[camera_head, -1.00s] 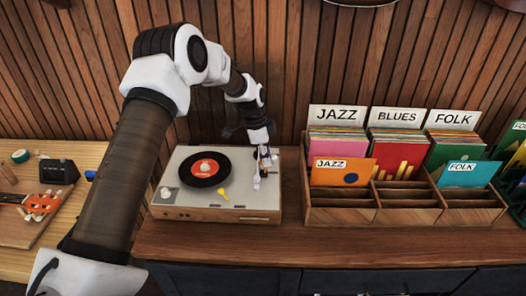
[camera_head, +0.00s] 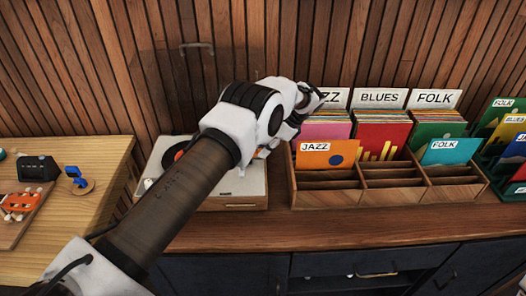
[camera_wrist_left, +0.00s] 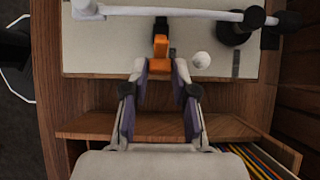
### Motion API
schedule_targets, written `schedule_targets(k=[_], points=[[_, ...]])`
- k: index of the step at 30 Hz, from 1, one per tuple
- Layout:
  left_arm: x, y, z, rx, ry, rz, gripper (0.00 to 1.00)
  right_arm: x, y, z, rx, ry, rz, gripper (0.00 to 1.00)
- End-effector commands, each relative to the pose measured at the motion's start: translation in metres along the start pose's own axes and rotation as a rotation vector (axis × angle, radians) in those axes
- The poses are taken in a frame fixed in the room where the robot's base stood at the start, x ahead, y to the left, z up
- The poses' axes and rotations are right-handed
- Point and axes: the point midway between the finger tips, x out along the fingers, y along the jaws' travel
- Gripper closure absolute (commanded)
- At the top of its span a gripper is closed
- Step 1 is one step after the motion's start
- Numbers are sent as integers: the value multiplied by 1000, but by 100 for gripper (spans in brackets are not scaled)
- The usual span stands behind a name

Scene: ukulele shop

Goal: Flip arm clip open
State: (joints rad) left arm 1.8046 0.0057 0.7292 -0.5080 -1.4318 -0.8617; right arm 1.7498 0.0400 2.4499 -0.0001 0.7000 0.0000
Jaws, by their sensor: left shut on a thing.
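The turntable (camera_head: 240,186) stands on the wooden counter, mostly covered by my left arm in the head view. In the left wrist view its pale deck (camera_wrist_left: 110,55) carries the white tonearm (camera_wrist_left: 190,13) across the top. The arm clip, a small orange and black piece (camera_wrist_left: 160,46), stands below the tonearm. My left gripper (camera_wrist_left: 160,72) has its fingers closed in on the orange end of the clip. My right gripper is not in view.
A wooden record rack (camera_head: 330,197) with JAZZ, BLUES and FOLK sections stands close right of the turntable. The record (camera_head: 172,155) is mostly hidden. A round black base (camera_wrist_left: 232,30) and a white knob (camera_wrist_left: 201,60) lie near the clip. The counter front (camera_head: 350,222) is clear.

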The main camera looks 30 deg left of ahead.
Motion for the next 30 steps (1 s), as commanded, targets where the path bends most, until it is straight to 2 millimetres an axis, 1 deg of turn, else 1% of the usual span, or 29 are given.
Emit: schedule_targets(k=[1, 6, 20, 21, 22, 23, 30], points=[[6, 1, -5, 1, -19, 5, 100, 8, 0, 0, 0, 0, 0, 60], [5, 1, -6, 2, -62, 6, 100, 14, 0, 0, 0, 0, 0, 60], [4, 1, -5, 3, -77, 7, 100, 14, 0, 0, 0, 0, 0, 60], [4, 1, -5, 3, -76, 7, 63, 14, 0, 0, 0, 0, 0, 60], [4, 1, -5, 3, -76, 7, 52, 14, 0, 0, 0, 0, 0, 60], [3, 1, -5, 3, -76, 6, 48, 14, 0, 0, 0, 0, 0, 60], [2, 0, -4, 1, -75, 3, 48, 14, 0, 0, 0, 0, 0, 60]])
